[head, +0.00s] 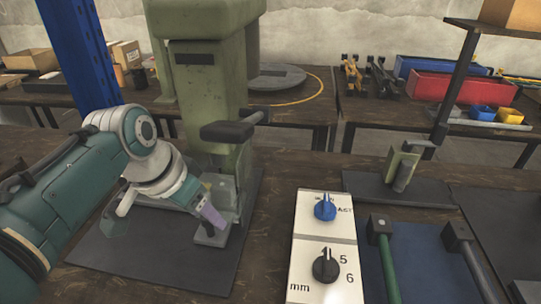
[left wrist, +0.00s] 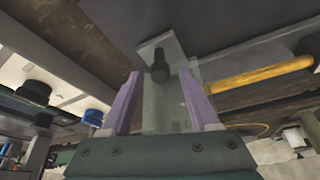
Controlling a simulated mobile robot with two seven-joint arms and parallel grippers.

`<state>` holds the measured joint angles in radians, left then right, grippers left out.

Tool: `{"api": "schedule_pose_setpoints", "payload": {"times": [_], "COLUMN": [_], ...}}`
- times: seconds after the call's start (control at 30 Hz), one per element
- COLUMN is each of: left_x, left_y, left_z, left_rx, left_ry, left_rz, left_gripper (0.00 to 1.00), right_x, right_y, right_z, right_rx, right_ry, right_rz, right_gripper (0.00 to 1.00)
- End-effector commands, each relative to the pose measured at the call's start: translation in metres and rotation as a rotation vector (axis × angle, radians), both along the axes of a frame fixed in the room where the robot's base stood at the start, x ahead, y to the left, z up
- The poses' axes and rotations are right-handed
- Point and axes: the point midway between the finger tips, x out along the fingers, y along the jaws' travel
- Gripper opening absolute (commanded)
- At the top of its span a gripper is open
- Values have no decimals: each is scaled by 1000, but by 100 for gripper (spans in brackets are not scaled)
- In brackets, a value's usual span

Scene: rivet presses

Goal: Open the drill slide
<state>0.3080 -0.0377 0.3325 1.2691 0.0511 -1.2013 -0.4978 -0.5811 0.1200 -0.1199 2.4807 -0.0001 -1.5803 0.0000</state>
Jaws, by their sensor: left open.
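A green press-like machine (head: 208,95) with a dark lever (head: 230,131) on its front stands left of centre in the head view. A grey metal part (head: 238,205) sits low at its front. My left gripper (head: 211,214), with purple fingers, is beside that part. In the left wrist view the open fingers (left wrist: 160,78) stand either side of a pale grey plate (left wrist: 164,105) with a dark bolt-like pin (left wrist: 160,68). I cannot tell whether the fingers touch the plate, nor which part is the drill slide. My right gripper is not in view.
A white control box with a blue knob (head: 325,208) and a black knob (head: 326,266) stands right of the machine. A blue post (head: 82,55) rises at left.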

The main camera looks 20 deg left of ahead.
Motion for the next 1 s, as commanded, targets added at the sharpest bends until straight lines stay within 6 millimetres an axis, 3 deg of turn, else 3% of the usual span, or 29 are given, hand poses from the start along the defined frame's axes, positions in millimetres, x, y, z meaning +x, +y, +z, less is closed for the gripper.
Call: {"api": "schedule_pose_setpoints", "payload": {"times": [0.27, 0.8, 1.0], "left_x": [1, 0, 0], "left_y": [0, 0, 0], "left_z": [-1, -1, -1], "left_rx": [1, 1, 1], "left_ry": [0, 0, 0], "left_rz": [0, 0, 0], "left_gripper": [61, 1, 0], "right_x": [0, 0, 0], "right_y": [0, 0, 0], "right_z": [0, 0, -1], "right_rx": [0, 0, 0], "right_ry": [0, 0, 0], "right_rz": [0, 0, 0], "right_gripper": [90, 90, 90]}}
